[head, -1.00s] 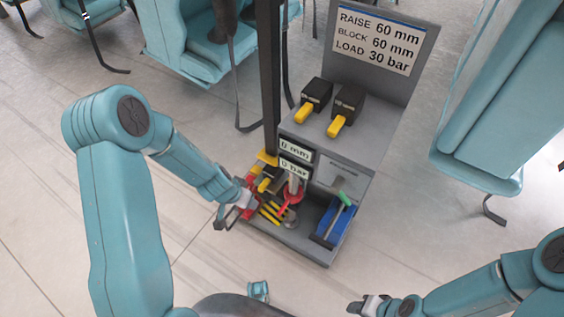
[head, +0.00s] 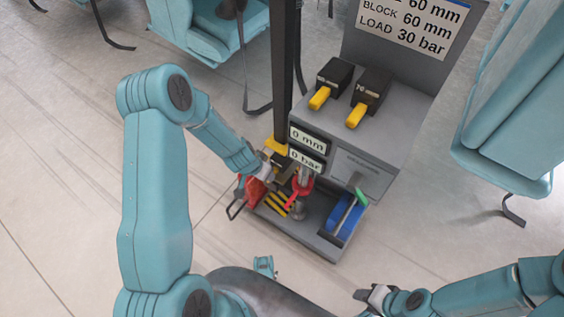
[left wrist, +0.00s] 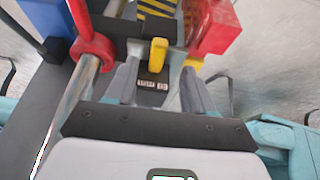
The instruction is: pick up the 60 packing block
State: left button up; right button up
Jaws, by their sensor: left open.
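Two black packing blocks with yellow handles stand on top of the grey cart: a left one (head: 335,75) and a right one (head: 373,88). The right label looks like 70 mm; the left one is too small to read surely. In the left wrist view a black block with a yellow handle (left wrist: 157,55) and a small white label I cannot read lies between the fingers. My left gripper (head: 262,176) is open around it, low at the cart's left side; its fingers also show in the wrist view (left wrist: 156,90). My right gripper (head: 372,296) is low in front, apart from everything.
The cart (head: 400,140) has a sign, 0 mm and 0 bar displays, a red ring (head: 303,186), a blue part with green-tipped lever (head: 345,215) and yellow-striped base. A red part (left wrist: 215,25) is close beside the fingers. A dark post (head: 283,80) rises behind. Teal seats surround it.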

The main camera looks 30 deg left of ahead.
aim_at(278, 165)
pick_arm(q)
jog(key=b+x, duration=0.2)
jog(key=x, duration=0.4)
jog(key=shift+w+d+b, duration=0.1)
jog(key=shift+w+b, duration=0.1)
jog(key=shift+b, duration=0.1)
jog(key=shift+r, duration=0.15)
grip_shut()
